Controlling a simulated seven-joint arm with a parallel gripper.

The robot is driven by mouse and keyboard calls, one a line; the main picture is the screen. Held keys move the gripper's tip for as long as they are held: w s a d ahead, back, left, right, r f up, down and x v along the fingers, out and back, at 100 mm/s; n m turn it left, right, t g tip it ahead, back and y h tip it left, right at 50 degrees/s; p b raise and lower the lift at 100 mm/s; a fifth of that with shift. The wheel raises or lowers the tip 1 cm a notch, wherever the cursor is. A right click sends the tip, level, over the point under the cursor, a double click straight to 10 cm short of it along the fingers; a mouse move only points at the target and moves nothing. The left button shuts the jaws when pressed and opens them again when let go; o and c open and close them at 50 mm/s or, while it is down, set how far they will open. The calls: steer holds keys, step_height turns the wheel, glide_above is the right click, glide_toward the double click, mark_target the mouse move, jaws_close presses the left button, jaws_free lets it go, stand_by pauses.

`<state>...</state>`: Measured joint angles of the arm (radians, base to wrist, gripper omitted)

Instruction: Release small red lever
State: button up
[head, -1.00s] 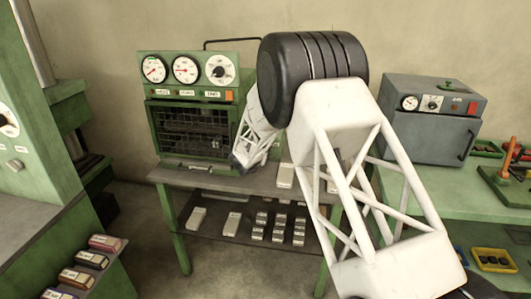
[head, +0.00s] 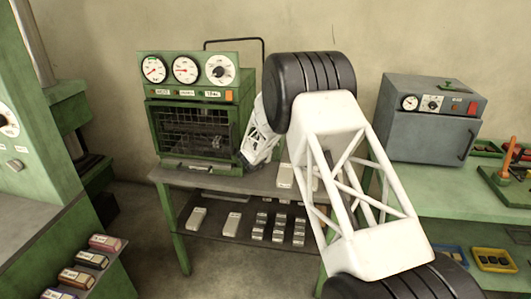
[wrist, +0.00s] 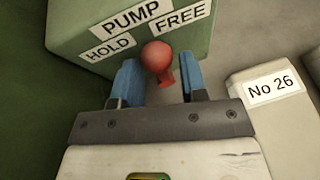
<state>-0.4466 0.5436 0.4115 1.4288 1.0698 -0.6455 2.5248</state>
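The small red lever (wrist: 158,60) shows in the wrist view, with a round red knob and a short stem. It is at the side of a green box (wrist: 75,25) labelled PUMP, HOLD and FREE. The knob is below the labels, nearer FREE. My gripper (wrist: 160,82) is open, with one blue finger on each side of the lever. A gap shows on both sides, and the lever is around the fingertips; exact depth is unclear. In the head view my wrist (head: 260,135) is beside the green gauge cabinet (head: 190,60), and the lever is not visible there.
A pale block labelled No 26 (wrist: 275,90) stands close to the right of my gripper. Several pale blocks lie on the lower shelf (head: 215,240). A grey oven (head: 430,120) stands on the green bench at right.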

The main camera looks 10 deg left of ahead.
steer(key=shift+w, duration=0.1)
jaws_close()
steer(key=shift+d+f+m+y, duration=0.2)
steer(key=shift+d+m+y, duration=0.85)
steer(key=shift+m, duration=0.25)
stand_by(0.7)
steer(key=shift+d+f+m+y, duration=0.3)
steer(key=shift+m+y, duration=0.25)
steer(key=shift+m, duration=0.15)
stand_by(0.8)
jaws_free()
steer(key=shift+r, duration=0.1)
